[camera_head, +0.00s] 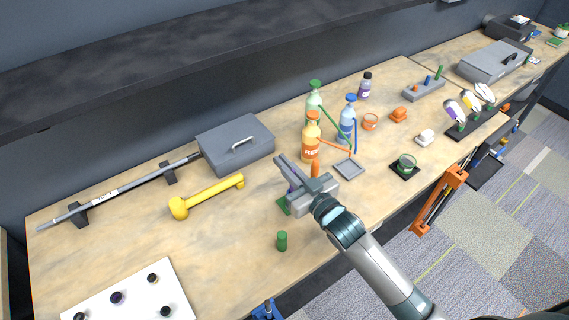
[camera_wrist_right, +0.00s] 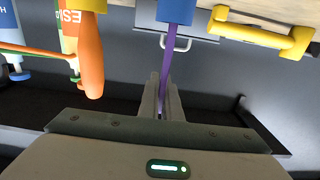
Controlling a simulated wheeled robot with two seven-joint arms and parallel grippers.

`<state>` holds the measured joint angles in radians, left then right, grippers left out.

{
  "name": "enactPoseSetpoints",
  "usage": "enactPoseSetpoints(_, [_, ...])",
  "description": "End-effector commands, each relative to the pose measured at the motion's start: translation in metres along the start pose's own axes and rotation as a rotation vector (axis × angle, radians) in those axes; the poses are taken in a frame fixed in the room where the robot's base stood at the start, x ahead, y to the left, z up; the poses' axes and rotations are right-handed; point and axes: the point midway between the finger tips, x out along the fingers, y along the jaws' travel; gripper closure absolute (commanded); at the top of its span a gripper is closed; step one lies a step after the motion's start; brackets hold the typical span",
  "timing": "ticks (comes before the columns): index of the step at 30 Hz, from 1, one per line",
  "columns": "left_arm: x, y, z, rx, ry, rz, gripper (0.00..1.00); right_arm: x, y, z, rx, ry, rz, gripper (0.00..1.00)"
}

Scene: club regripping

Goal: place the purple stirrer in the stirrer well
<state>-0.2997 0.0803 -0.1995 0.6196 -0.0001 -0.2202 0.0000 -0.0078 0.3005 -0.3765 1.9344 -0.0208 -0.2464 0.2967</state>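The purple stirrer (camera_wrist_right: 165,75) is a thin rod running between the two fingers of my right gripper (camera_wrist_right: 165,98), which look closed on it. A bit of purple (camera_head: 290,188) shows beside my right gripper (camera_head: 294,174) in the head view. In the right wrist view, which is upside down, a blue cylinder (camera_wrist_right: 176,11) is at the stirrer's far end; I cannot tell whether the rod is inside it. An orange upright piece (camera_head: 315,169) stands just by the gripper, and large in the wrist view (camera_wrist_right: 90,60). I cannot make out the stirrer well for certain. My left gripper is out of view.
Orange, green and blue bottles (camera_head: 311,143) with tubes stand just behind my right gripper. A grey case (camera_head: 225,150) and yellow dumbbell-like piece (camera_head: 208,194) lie to the left. A small green cylinder (camera_head: 282,241) stands in front. A grey block with coloured pegs (camera_head: 424,91) is farther right.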

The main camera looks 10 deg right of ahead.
Motion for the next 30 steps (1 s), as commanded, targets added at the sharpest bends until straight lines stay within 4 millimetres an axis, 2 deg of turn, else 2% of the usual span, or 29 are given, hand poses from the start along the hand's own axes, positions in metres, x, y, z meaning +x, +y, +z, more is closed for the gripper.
enactPoseSetpoints(3, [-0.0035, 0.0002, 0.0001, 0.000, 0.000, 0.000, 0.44, -0.0003, -0.0002, 0.0071, 0.000, 0.000, 0.000, 1.00])
enactPoseSetpoints(15, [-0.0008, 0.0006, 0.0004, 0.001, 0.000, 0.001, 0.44, -0.0002, -0.0001, 0.0115, 0.000, 0.001, 0.000, 1.00])
enactPoseSetpoints(18, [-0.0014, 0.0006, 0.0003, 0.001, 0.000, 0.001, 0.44, -0.0002, -0.0001, 0.0108, 0.000, 0.001, 0.000, 0.77])
enactPoseSetpoints(30, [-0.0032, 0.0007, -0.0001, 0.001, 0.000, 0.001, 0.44, -0.0002, 0.0000, 0.0074, -0.001, 0.002, -0.001, 0.77])
